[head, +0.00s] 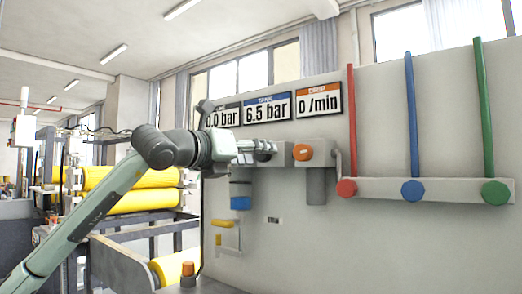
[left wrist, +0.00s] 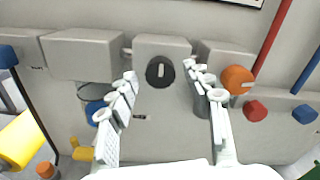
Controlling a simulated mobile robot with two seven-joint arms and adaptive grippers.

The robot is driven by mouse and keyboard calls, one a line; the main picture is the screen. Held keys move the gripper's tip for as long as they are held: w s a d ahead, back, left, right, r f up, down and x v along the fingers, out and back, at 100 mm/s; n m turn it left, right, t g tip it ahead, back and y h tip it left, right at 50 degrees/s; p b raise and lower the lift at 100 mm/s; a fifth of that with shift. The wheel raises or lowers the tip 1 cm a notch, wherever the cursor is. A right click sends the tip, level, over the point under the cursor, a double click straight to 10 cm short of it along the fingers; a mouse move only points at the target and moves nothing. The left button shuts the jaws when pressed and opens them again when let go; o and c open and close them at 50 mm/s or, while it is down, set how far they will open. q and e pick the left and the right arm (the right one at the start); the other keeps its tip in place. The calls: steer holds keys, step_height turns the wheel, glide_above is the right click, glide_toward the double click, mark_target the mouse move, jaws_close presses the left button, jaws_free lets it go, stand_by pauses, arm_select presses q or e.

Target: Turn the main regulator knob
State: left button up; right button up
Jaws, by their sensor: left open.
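A round black knob (left wrist: 160,72) with a white mark sits on a grey box (left wrist: 163,47) on the wall panel. It looks like the main regulator knob, but I see no label naming it. The white mark looks upright. I cannot tell how far the tips are from the panel. My right gripper is not in view.
An orange knob (head: 303,152) is just right of my left gripper. Displays above read 6.5 bar (head: 267,109) and 0 /min (head: 319,100); a third, partly hidden, ends in .0 bar. Red, blue and green valves (head: 412,190) stand right. Yellow rollers (head: 135,200) are at left.

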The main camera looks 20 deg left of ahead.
arm_select(q)
steer(key=shift+x, duration=1)
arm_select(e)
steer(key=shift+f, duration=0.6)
arm_select(q)
steer(key=shift+c, duration=0.5)
jaws_close()
